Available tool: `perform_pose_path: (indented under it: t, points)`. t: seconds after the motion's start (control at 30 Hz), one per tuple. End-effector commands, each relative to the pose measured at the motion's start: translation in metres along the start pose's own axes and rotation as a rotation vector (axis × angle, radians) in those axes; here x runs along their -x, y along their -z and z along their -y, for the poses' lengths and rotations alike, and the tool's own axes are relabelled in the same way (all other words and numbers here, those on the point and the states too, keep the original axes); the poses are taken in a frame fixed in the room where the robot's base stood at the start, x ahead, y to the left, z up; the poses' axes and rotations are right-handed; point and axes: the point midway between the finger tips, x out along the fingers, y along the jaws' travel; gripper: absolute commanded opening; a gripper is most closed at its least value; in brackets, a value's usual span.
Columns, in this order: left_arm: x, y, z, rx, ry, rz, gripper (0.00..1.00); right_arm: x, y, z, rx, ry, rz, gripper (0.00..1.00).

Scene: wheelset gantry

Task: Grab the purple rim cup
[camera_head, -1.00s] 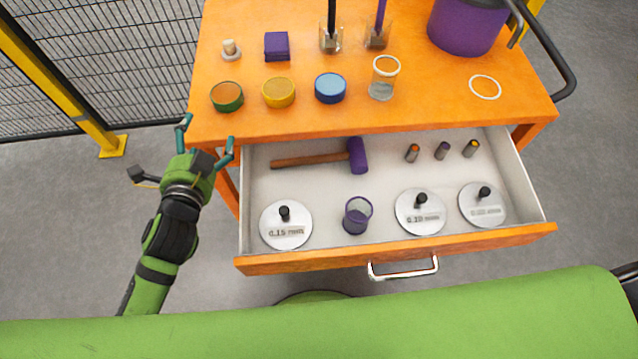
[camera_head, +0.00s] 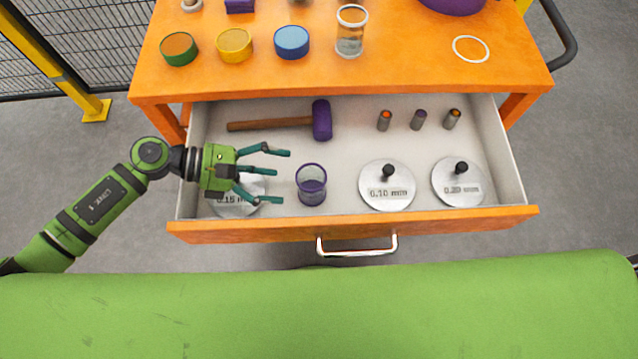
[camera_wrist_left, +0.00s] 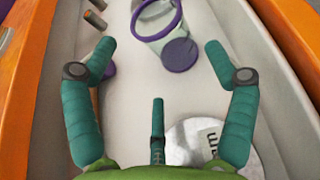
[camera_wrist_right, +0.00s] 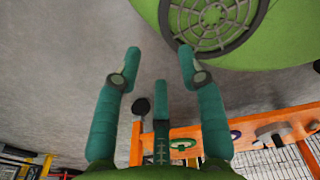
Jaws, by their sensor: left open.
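The purple rim cup (camera_head: 311,185) is a clear cup with a purple rim and purple bottom, standing in the open drawer. In the left wrist view the cup (camera_wrist_left: 170,35) shows at the top, beyond the fingertips. My left gripper (camera_head: 282,177) is open and empty, pointing right toward the cup from its left side, above the 0.15 mm disc. A gap remains between its fingers and the cup. My right gripper (camera_wrist_right: 160,55) is open and empty in the right wrist view, over the floor and away from the drawer; it is not in the head view.
In the drawer lie a purple-headed mallet (camera_head: 321,120), the 0.15 mm disc (camera_head: 226,208), a 0.10 mm disc (camera_head: 375,200), another disc (camera_head: 447,192) and small cylinders (camera_head: 418,121). The drawer front (camera_head: 440,222) is a raised edge. A glass (camera_head: 350,40) stands on the orange top.

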Motion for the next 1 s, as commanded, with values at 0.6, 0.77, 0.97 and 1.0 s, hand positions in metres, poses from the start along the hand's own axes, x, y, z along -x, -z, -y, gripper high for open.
perform_pose_path:
  t: [0.6,0.77,0.97,1.0]
  points:
    - [-0.059,0.003,-0.002,0.003,-0.003,0.004,0.85,0.020,0.004,0.010,-0.002,0.013,-0.003,0.40]
    - [-0.059,0.003,-0.002,0.003,-0.003,0.005,0.61,0.020,0.003,0.007,-0.001,0.010,-0.003,0.40]
    - [-0.059,0.002,-0.002,0.003,-0.003,0.006,0.45,0.020,0.003,0.007,-0.001,0.009,-0.003,0.40]
    - [-0.059,0.002,-0.002,0.003,-0.003,0.006,0.45,0.020,0.003,0.007,-0.001,0.009,-0.003,0.40]
